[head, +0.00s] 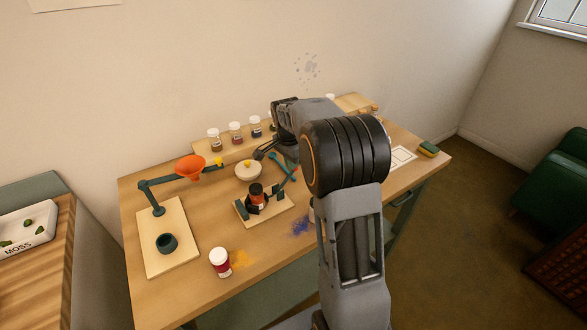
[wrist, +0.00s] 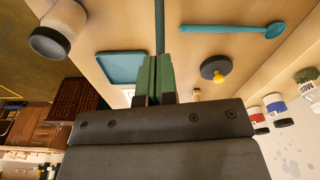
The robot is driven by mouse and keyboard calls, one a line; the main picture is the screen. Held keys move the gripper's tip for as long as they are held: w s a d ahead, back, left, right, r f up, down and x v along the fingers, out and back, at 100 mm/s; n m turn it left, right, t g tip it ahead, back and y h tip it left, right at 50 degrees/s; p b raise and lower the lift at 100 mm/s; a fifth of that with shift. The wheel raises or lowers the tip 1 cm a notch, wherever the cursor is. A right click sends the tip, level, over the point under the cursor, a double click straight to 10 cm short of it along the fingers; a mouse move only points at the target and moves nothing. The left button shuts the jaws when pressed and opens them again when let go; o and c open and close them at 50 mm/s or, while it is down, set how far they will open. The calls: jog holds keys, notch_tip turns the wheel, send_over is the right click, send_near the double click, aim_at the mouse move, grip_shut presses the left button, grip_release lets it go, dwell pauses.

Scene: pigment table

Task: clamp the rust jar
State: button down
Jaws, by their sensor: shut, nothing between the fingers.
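A small jar (head: 257,190) with a dark top and a red-orange band stands upright on the clamp's wooden base (head: 279,218), between dark green jaws (head: 240,209). It may be the rust jar; its label is too small to read. Whether the jaws touch it is not clear. My gripper (head: 262,153) is above the back of the table, beyond the clamp, partly hidden by my arm. Its green fingers (wrist: 155,78) are together and empty in the wrist view.
A funnel stand with an orange funnel (head: 190,166) and a dark cup (head: 167,243) are at the left. Several jars (head: 236,131) line the back shelf. A pale bowl (head: 248,170) and a teal tool (head: 284,172) lie behind the clamp.

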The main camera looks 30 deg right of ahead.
aim_at(292, 172)
jog(key=shift+a+f+b, duration=0.1)
jog(key=shift+f+b, duration=1.25)
jog(key=shift+f, duration=0.65)
jog(key=shift+r, duration=0.15)
jog(key=a, duration=0.2)
jog(key=s+r, duration=0.1)
jog(key=shift+a+p, duration=0.3)
jog(key=shift+a, duration=0.1)
jog(key=shift+w+r, duration=0.1)
notch_tip(292, 172, up, 14)
jog(key=a, duration=0.1)
jog(key=shift+s+a+f, duration=0.15)
jog(key=shift+s+f, duration=0.05)
jog(key=shift+f, duration=0.05)
